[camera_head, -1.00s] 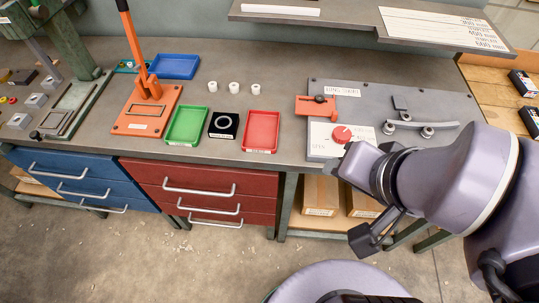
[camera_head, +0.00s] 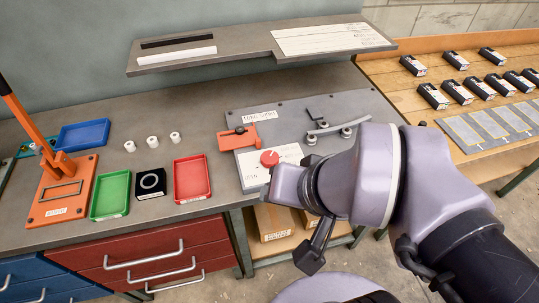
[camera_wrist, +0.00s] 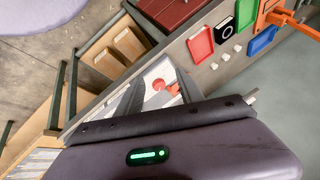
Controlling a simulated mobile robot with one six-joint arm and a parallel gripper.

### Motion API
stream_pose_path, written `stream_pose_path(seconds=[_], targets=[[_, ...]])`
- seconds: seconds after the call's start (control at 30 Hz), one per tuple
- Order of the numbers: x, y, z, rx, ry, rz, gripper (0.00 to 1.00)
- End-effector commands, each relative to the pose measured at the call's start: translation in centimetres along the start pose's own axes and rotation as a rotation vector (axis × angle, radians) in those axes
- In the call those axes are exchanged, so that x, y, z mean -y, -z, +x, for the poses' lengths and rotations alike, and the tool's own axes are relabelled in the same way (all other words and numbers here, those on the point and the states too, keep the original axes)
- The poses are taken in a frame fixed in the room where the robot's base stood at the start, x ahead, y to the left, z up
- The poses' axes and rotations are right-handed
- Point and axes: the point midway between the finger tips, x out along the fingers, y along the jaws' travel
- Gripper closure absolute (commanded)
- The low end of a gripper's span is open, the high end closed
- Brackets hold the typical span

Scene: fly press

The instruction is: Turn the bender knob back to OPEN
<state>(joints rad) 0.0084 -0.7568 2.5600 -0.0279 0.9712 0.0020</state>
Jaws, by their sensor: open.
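The bender knob (camera_head: 269,158) is a round red knob on a white label plate (camera_head: 290,151) at the front of the grey bender plate (camera_head: 235,118). The word OPEN is faintly readable at the plate's lower left. Which way the knob points is too small to tell. My gripper (camera_head: 282,182) is just in front of the knob, on the near side. In the wrist view my gripper (camera_wrist: 160,77) is open, and the red knob (camera_wrist: 158,85) shows between its two dark fingers. I cannot tell whether a finger touches it.
An orange block (camera_head: 238,138) sits left of the knob, and a curved metal bar (camera_head: 332,127) lies to the right. A red tray (camera_head: 192,178) stands left of the plate. A shelf (camera_head: 240,55) overhangs the back of the bench.

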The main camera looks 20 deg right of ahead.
Motion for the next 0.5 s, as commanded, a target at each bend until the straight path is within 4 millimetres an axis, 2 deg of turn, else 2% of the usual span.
stream_pose_path(seconds=[0.03, 0.07, 0.1, 0.13, 0.23, 0.3, 0.4, 0.5], targets=[[0.1, 0.2, -0.1, 0.003, -0.002, 0.008, 0.45], [0.2, 0.6, -0.2, 0.011, -0.007, 0.026, 0.39], [0.7, 1.7, -0.4, 0.03, -0.022, 0.076, 0.31], [1.1, 2.9, -0.5, 0.05, -0.041, 0.132, 0.31], [2.7, 8.8, 0.2, 0.129, -0.147, 0.416, 0.31], [3.4, 12.9, 2.1, 0.165, -0.248, 0.639, 0.31], [3.7, 17.5, 5.8, 0.176, -0.391, 0.92, 0.31], [3.5, 20.0, 9.2, 0.158, -0.5, 1.119, 0.31]])
